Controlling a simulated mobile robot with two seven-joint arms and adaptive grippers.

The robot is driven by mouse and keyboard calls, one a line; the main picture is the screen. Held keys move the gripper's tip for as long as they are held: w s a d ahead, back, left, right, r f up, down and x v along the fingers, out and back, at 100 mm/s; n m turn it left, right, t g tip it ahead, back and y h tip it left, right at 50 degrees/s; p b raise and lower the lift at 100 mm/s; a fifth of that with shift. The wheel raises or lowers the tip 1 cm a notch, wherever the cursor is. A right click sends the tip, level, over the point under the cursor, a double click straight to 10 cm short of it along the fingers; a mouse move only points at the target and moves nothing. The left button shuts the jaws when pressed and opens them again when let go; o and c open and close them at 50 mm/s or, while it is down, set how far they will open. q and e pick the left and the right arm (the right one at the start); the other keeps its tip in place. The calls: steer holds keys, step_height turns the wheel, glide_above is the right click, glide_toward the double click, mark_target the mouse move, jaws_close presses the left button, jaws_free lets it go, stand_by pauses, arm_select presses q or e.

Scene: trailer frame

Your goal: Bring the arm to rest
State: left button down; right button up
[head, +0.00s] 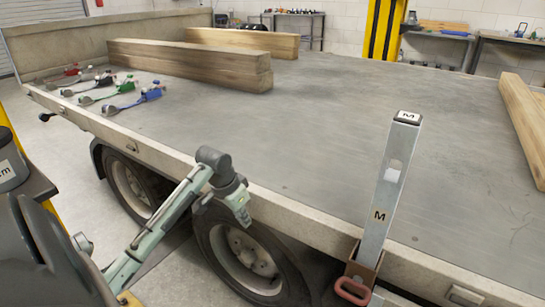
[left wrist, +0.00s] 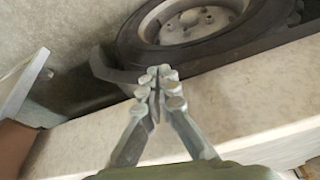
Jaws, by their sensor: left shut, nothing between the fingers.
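My left arm comes in from the lower left in the head view. Its gripper (head: 242,218) hangs beside the trailer's side rail, in front of the wheel, and points down. In the left wrist view the fingers of my left gripper (left wrist: 160,82) are together with nothing between them. The trailer wheel (left wrist: 195,22) and the pale side rail (left wrist: 235,108) show beyond the fingers there. I cannot tell how close the gripper is to the rail. My right gripper is in neither view.
A grey metal post (head: 384,200) marked M stands upright at the trailer edge, with a red handle (head: 352,291) at its foot. Wooden beams (head: 190,66) and several coloured straps (head: 133,101) lie on the trailer bed (head: 310,130). The bed's middle is clear.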

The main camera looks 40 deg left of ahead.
arm_select(q)
steer(key=s+d+f, duration=0.7)
steer(key=d+f, duration=0.2)
steer(key=f, duration=0.2)
steer(key=s+d+f+y, duration=0.1)
steer(key=s+d+f, duration=0.7)
steer(key=d+f, duration=0.2)
step_height(320, 180, down, 3)
steer(key=shift+s+d+r+m+g, duration=0.2)
steer(key=shift+s+d+m+g, duration=0.1)
steer(key=shift+m, duration=0.1)
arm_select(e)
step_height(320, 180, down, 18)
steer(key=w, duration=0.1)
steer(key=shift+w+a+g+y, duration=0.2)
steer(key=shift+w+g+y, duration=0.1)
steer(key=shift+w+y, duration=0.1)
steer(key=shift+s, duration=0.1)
